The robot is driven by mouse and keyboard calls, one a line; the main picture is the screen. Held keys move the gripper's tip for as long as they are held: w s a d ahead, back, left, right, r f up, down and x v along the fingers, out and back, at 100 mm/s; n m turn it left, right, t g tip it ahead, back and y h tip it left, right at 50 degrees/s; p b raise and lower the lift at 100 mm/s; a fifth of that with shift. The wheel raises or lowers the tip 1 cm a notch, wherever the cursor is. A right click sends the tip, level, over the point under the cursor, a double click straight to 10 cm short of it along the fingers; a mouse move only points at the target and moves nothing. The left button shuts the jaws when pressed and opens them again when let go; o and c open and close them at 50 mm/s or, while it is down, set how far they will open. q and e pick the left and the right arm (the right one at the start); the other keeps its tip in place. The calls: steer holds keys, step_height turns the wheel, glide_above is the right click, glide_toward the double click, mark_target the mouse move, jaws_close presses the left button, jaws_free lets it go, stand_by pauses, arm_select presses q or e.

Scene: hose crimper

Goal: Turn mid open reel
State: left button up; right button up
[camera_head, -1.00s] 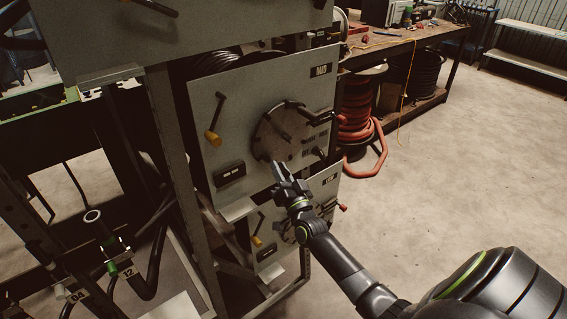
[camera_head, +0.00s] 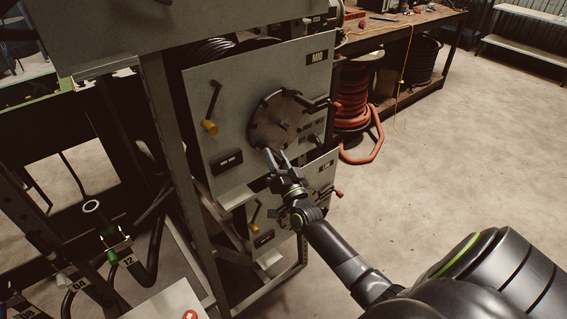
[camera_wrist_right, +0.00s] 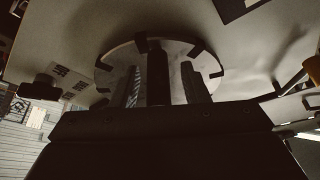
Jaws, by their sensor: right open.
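The mid reel (camera_head: 282,122) is a round grey disc with dark clips around its rim, on the front of a grey panel (camera_head: 235,130) marked with a small dark label at its top right. My right gripper (camera_head: 275,158) is open, with its fingers at the lower edge of the disc. In the right wrist view the reel (camera_wrist_right: 178,62) fills the upper middle, and the fingers of the gripper (camera_wrist_right: 165,92) stand apart in front of it, with a dark bar between them. Whether they touch it I cannot tell. My left gripper is not in view.
A crank with a yellow grip (camera_head: 210,127) sits left of the reel. A lower panel (camera_head: 322,172) is partly hidden behind my right arm. A red hose spool (camera_head: 352,105) stands beneath a workbench (camera_head: 400,27). The floor at right is clear.

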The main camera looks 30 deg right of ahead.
steer(key=b+v, duration=0.5)
steer(key=v, duration=1.2)
steer(key=shift+s, duration=0.2)
steer(key=shift+r, duration=0.1)
